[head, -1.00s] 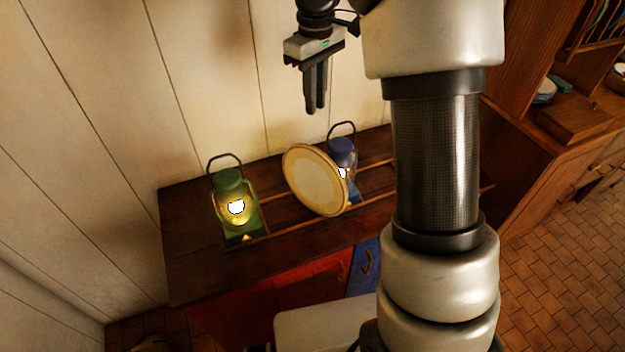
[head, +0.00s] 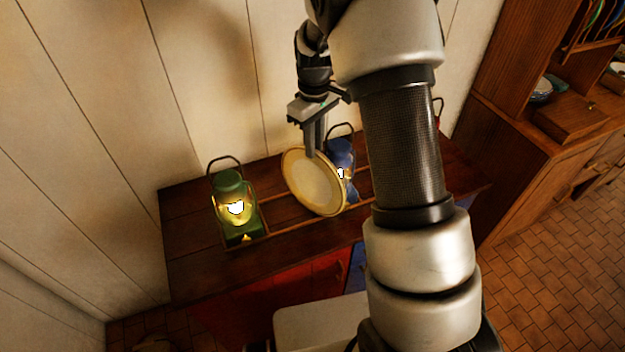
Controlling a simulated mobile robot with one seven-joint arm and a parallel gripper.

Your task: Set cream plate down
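The cream plate (head: 314,184), with a tan rim band, stands steeply tilted on the dark wooden counter top. It is between the green lantern (head: 231,207) and the blue lantern (head: 342,160), partly in front of the blue one. Whether it touches the blue lantern is not clear. My gripper (head: 314,146) points down at the plate's upper rim. One finger overlaps the front of the rim; the other finger's tip is hidden behind the plate. The gap between the fingers is narrow, and I cannot tell whether they press on the plate.
The counter's left end is bare. A panelled wall (head: 95,120) rises close behind. A red lantern (head: 438,112) shows partly behind my arm. A wooden dresser (head: 530,165) with dishes stands at the right.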

